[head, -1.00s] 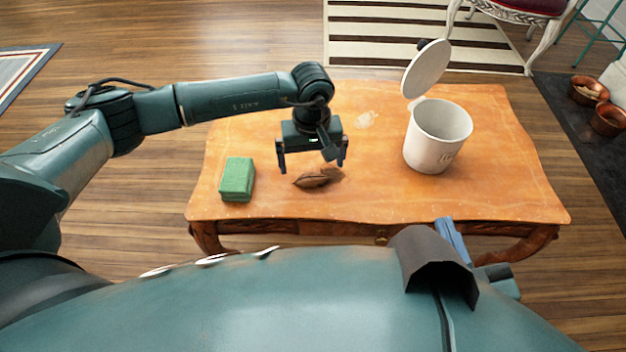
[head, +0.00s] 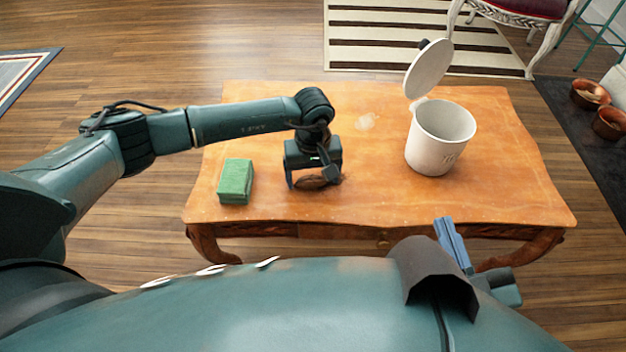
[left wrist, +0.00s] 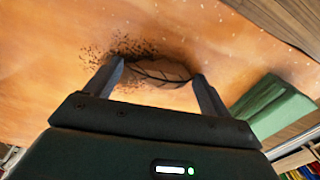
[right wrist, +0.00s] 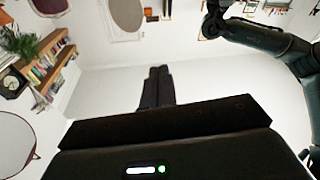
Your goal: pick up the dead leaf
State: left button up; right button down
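The dead leaf (head: 312,182) is brown and lies on the wooden table (head: 375,195), partly hidden behind my left gripper in the head view. In the left wrist view the leaf (left wrist: 155,72) shows dark veins and lies between the two fingers, with dark crumbs around it. My left gripper (head: 314,183) is low over the table, its fingers (left wrist: 158,70) apart on either side of the leaf. I cannot tell if they touch it. My right gripper (head: 452,242) is in front of the table, away from the leaf; its fingers (right wrist: 155,82) are together and empty.
A green sponge-like block (head: 236,181) stands left of the left gripper and also shows in the left wrist view (left wrist: 272,105). A white bin (head: 438,140) with its lid raised stands at the table's right. The table between leaf and bin is clear.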

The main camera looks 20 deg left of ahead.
aim_at(313, 178)
pick_arm(q)
jog(key=c, duration=0.6)
notch_tip(313, 178, up, 9)
jog(key=p, duration=0.2)
jog(key=shift+p, duration=0.3)
jog(key=shift+r, duration=0.5)
pick_arm(e)
jog(key=shift+w+d+m+g+h, duration=0.25)
jog(key=shift+d+m+g+h, duration=0.35)
jog(key=shift+h, duration=0.4)
